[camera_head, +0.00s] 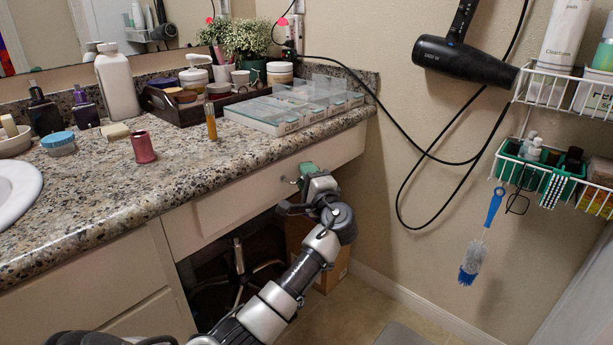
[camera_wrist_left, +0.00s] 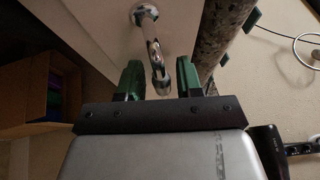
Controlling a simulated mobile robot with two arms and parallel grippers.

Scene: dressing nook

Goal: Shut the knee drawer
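The knee drawer (camera_head: 228,205) is the cream front under the granite counter, above the open knee space. In the head view its front looks close to the counter's face; I cannot tell whether a small gap remains. Its chrome handle (camera_wrist_left: 152,45) shows in the left wrist view. My left gripper (camera_head: 303,176) is at the right part of the drawer front. In the left wrist view its two green fingers (camera_wrist_left: 159,75) stand apart, with the handle between them and room on both sides. In the head view the gripper mostly hides the handle. My right gripper is not in view.
The granite counter (camera_head: 195,185) overhangs just above my gripper and holds bottles, a tray and a clear organizer (camera_head: 290,105). Hair dryer cords (camera_head: 405,205) hang on the right wall.

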